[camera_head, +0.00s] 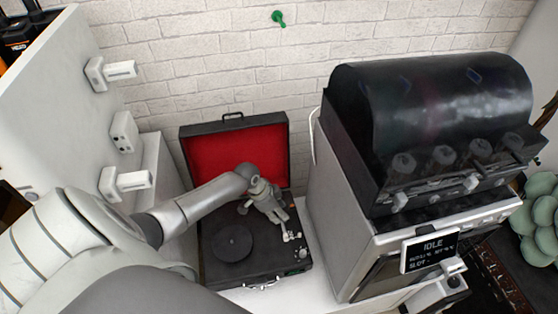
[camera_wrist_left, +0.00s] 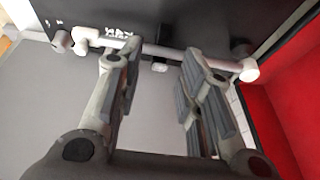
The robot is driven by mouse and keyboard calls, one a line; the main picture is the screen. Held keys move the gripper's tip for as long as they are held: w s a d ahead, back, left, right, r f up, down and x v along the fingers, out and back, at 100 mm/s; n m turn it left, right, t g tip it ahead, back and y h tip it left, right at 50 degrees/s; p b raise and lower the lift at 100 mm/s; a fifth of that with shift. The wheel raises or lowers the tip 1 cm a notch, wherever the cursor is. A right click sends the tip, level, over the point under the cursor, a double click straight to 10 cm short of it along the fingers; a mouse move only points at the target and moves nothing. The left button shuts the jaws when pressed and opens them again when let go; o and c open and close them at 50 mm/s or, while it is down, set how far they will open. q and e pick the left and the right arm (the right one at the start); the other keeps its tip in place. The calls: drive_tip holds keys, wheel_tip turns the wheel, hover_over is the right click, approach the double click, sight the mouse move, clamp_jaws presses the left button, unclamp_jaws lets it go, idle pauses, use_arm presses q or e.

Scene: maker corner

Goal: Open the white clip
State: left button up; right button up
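A black record player (camera_head: 215,270) with a raised, red-lined lid (camera_head: 232,150) stands open in the head view. My left gripper (camera_head: 280,215) reaches down over the right side of its deck. In the left wrist view the gripper (camera_wrist_left: 158,85) is open, its dark pads apart and nothing held between them. A white rod (camera_wrist_left: 135,43) crosses beyond the fingers. A small white piece (camera_wrist_left: 160,67) sits beside the rod, between the fingers; it may be the white clip, and I cannot tell whether it is open. White fittings (camera_head: 290,237) also show beside the gripper in the head view.
White wall fittings (camera_head: 120,70) stick out from the left panel. A brick wall (camera_head: 200,60) with a green hook (camera_head: 278,18) is behind.

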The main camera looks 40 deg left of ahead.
use_arm(q)
drive_tip(key=shift+w+d+f, duration=0.1)
drive_tip(key=shift+w+f, duration=0.1)
drive_tip(key=shift+f, duration=0.3)
use_arm(e)
drive_tip(key=shift+w+a+f, duration=0.1)
drive_tip(key=shift+a+f, duration=0.1)
drive_tip(key=shift+f, duration=0.3)
drive_tip(key=shift+a, duration=0.1)
use_arm(q)
clamp_jaws()
drive_tip(key=shift+r, duration=0.1)
use_arm(e)
drive_tip(key=shift+r, duration=0.1)
